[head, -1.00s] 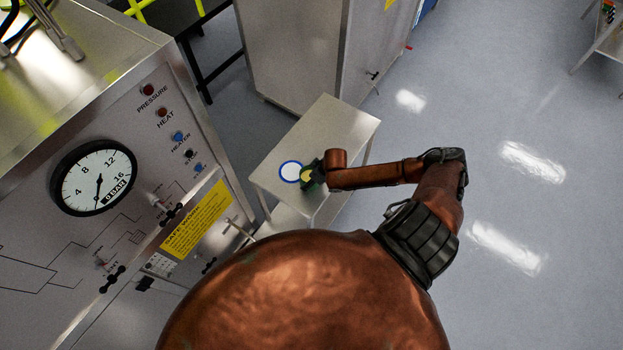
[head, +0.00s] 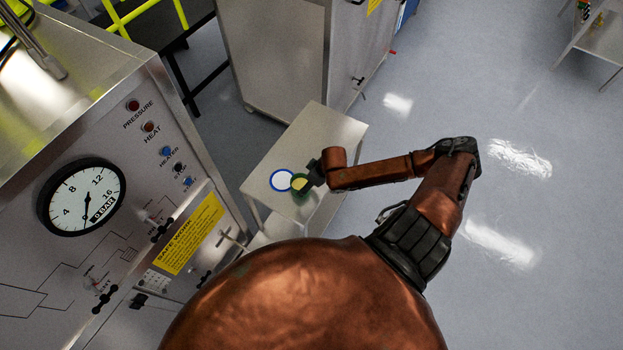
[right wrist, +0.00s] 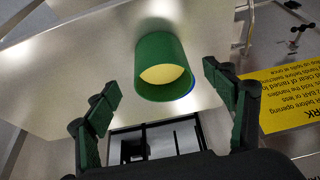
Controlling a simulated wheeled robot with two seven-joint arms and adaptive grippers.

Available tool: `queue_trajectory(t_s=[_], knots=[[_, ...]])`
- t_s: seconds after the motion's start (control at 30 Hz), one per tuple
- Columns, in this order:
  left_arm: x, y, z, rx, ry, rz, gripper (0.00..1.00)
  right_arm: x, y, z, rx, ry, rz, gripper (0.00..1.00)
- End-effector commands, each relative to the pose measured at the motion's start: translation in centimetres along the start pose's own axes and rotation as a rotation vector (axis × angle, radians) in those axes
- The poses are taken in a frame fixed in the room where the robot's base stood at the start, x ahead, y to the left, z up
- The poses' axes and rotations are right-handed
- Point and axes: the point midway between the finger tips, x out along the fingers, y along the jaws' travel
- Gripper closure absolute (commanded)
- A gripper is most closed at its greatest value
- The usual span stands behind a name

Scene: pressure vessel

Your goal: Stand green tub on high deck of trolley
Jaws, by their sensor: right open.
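In the right wrist view the tub (right wrist: 163,62) is in front of the spread fingers, with gaps on both sides. My right gripper (head: 311,174) is open and empty just to the right of the tub; it also shows in the right wrist view (right wrist: 160,78). My left gripper is out of view.
A steel control panel with a pressure gauge (head: 82,198) and a yellow sign (head: 190,233) stands left of the trolley. A steel cabinet (head: 275,55) is behind it. The trolley's far deck area is bare. Open floor (head: 500,90) lies to the right.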

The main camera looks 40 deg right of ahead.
Motion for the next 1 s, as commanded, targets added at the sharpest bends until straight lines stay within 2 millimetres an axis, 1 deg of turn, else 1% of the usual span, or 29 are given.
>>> queue_trajectory(t_s=[0.03,0.1,0.2,0.3,0.43,0.67,0.73,0.77,0.87,0.97,1.0], knots=[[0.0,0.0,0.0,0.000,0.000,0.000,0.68,-1.1,0.1,0.0,-0.001,0.000,0.001,0.24],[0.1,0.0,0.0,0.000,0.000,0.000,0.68,-2.2,0.0,0.1,-0.001,-0.001,0.001,0.24],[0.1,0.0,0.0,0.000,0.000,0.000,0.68,-3.5,0.1,0.0,-0.001,0.000,0.001,0.24],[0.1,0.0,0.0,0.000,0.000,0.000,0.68,-4.3,0.0,0.1,0.000,-0.001,0.001,0.24],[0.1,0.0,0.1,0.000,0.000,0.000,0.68,-4.7,0.0,0.0,0.001,0.000,0.000,0.24],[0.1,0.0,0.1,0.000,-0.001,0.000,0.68,-4.7,0.0,0.0,0.001,0.000,0.000,0.24],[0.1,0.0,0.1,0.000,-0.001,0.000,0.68,-4.5,-0.4,0.0,-0.002,0.002,-0.004,0.24],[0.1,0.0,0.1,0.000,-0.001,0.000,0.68,-4.4,-0.8,0.0,-0.005,0.003,-0.008,0.24],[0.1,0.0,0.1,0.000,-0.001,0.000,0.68,-3.9,-3.2,0.0,-0.025,0.013,-0.031,0.24],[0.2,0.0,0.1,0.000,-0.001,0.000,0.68,-3.3,-7.0,-0.2,-0.055,0.037,-0.060,0.24],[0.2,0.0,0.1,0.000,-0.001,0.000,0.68,-3.3,-8.7,-0.3,-0.065,0.051,-0.069,0.24]])
